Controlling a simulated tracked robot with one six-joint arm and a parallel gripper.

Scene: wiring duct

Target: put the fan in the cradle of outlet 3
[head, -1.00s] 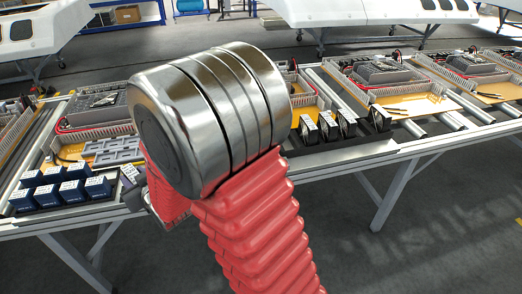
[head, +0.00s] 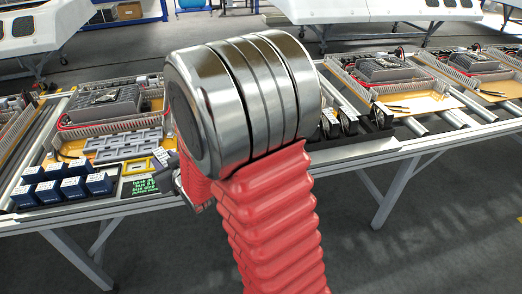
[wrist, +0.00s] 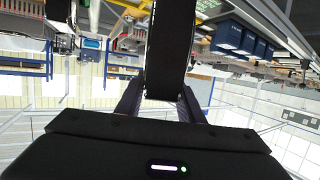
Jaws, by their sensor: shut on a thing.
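My gripper (wrist: 163,92) is shut on a black, flat-sided thing, seen nearly edge-on in the wrist view, which looks like the fan (wrist: 170,45). In the head view the gripper (head: 166,168) is mostly hidden behind my arm, and the held fan is not clear there. A light grey piece with several compartments (head: 112,150) lies on the bench left of my gripper. It may hold the outlet cradles, but I cannot read outlet numbers. My gripper is close to its right end, in front of it.
Several blue boxes (head: 62,188) stand at the bench's front left, beside a dark panel with green text (head: 145,187). More black fans (head: 349,121) stand upright in a dark tray right of my arm. Duct-lined panels (head: 385,75) line the bench behind.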

